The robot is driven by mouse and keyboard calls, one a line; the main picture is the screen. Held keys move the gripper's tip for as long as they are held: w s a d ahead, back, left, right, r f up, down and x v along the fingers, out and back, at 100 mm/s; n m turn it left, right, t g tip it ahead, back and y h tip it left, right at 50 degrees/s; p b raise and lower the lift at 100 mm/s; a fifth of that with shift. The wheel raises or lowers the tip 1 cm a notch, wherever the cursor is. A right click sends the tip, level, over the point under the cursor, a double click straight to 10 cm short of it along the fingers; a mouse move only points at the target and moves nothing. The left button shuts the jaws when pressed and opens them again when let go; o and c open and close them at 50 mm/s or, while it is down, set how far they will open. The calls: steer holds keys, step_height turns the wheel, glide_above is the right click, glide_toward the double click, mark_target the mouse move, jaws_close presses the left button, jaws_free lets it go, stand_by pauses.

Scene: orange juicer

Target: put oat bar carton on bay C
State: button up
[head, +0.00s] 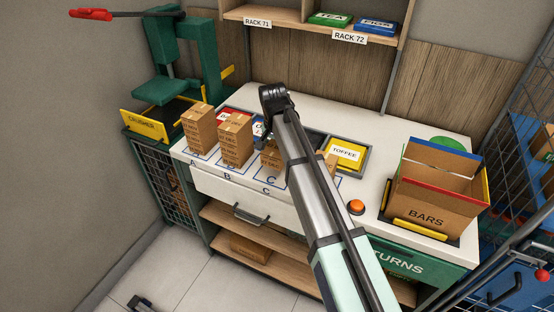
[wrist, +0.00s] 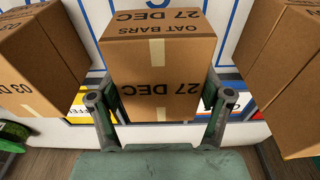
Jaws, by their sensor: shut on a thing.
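The oat bar carton (wrist: 160,85) is a brown box marked OAT BARS and 27 DEC. My gripper (wrist: 160,98) is shut on it, one finger against each side. In the head view the carton (head: 270,158) shows only in part behind my arm, at bay C (head: 268,182), a blue outline with its letter on the white counter. The letter C also shows upside down beyond the carton in the wrist view. Whether the carton's base touches the counter is hard to tell.
Cartons stand on both sides: one at bay B (head: 235,138), one at bay A (head: 198,128), and one partly hidden right of my arm (head: 331,163). A yellow TOFFEE box (head: 346,154) lies behind. An open BARS box (head: 430,205) and orange button (head: 356,207) are to the right.

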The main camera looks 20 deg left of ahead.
mark_target(276, 148)
steer(key=shift+f+p, duration=0.6)
steer(key=shift+f, duration=2.35)
steer(key=shift+f, duration=0.2)
steer(key=o, duration=1.2)
steer(key=shift+o, duration=0.2)
steer(key=r+b, duration=0.1)
steer(key=r, duration=0.3)
steer(key=s+r+b, duration=0.1)
steer(key=r, duration=0.3)
steer(key=r+b, duration=0.1)
steer(key=r, duration=0.3)
steer(key=shift+s+a+r, duration=0.1)
steer(key=shift+s+r, duration=0.05)
steer(key=shift+s, duration=0.05)
